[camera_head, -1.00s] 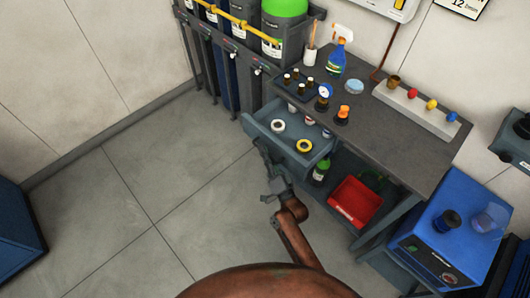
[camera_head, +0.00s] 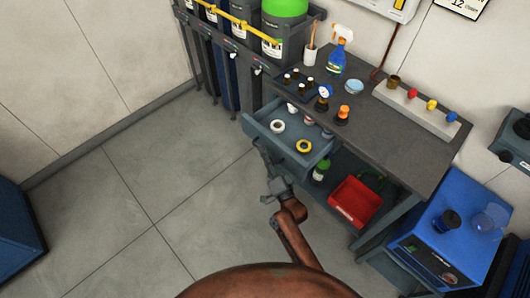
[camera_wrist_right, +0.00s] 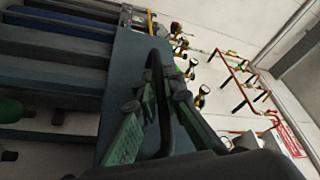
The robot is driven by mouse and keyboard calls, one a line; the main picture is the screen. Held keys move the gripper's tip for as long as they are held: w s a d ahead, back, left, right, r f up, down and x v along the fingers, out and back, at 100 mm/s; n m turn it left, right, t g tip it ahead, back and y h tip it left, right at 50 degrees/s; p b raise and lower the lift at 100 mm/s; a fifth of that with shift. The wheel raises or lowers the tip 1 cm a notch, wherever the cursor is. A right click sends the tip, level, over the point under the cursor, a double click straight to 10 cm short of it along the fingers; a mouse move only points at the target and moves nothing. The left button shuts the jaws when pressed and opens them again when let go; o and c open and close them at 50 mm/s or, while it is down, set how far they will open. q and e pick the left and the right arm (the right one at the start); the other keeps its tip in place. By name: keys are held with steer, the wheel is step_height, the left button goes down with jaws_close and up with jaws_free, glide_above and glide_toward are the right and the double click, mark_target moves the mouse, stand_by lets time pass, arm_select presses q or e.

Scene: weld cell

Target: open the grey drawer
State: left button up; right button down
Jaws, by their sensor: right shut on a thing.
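The grey drawer (camera_head: 290,143) is pulled out from under the dark worktop in the head view, with its inside showing. A white tape roll (camera_head: 278,126) and a yellow roll (camera_head: 304,146) lie in it. My right gripper (camera_head: 263,154) is at the drawer's front. In the right wrist view, its green-padded fingers (camera_wrist_right: 160,80) are closed around a dark bar handle, in front of the blue-grey drawer front (camera_wrist_right: 118,75). The exact contact is partly hidden by the fingers. My left gripper is not in view.
The worktop (camera_head: 400,140) holds a spray bottle (camera_head: 339,55), small bottles and a gauge. Below the drawer are a green bottle (camera_head: 321,171) and a red bin (camera_head: 355,202). A blue machine (camera_head: 425,245) stands at right. The floor left of the drawer is clear.

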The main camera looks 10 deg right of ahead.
steer(key=s+a, duration=0.1)
steer(key=s+a+p, duration=0.1)
steer(key=a, duration=0.1)
steer(key=shift+s+a, duration=0.1)
steer(key=shift+s, duration=0.2)
steer(key=c, duration=2.3)
jaws_free()
steer(key=v, duration=1.2)
steer(key=shift+f, duration=0.1)
